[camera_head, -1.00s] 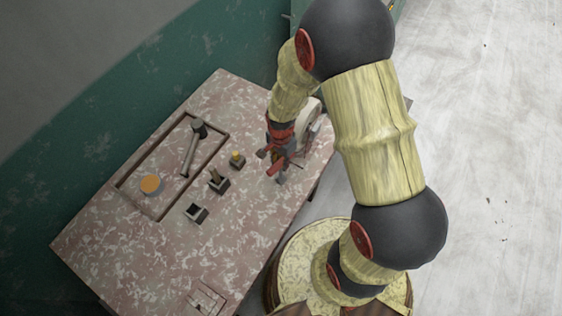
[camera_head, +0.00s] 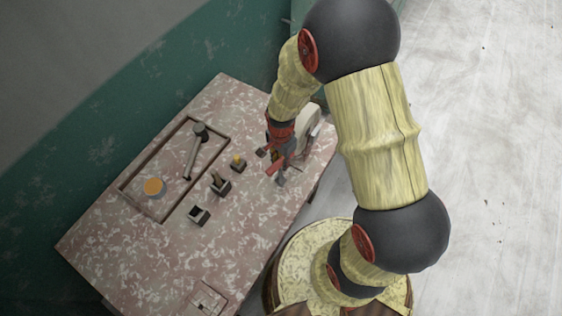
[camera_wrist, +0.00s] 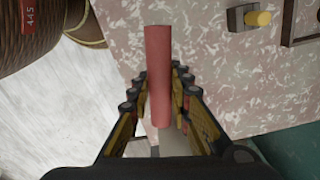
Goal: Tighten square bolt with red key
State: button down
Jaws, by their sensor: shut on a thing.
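The red key (camera_wrist: 158,80) shows as a red bar between the fingers of my gripper (camera_wrist: 154,105) in the wrist view. My gripper is shut on it. In the head view my gripper (camera_head: 272,160) hangs over the right part of the table. The red key (camera_head: 275,167) shows there with a grey end below it, near the table's right edge. I cannot tell whether that end touches anything. I cannot make out the square bolt for certain in either view.
A pale wheel (camera_head: 312,122) is behind my gripper. A square plate (camera_head: 207,299) lies at the near corner.

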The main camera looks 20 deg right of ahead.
jog(key=shift+w+r, duration=0.3)
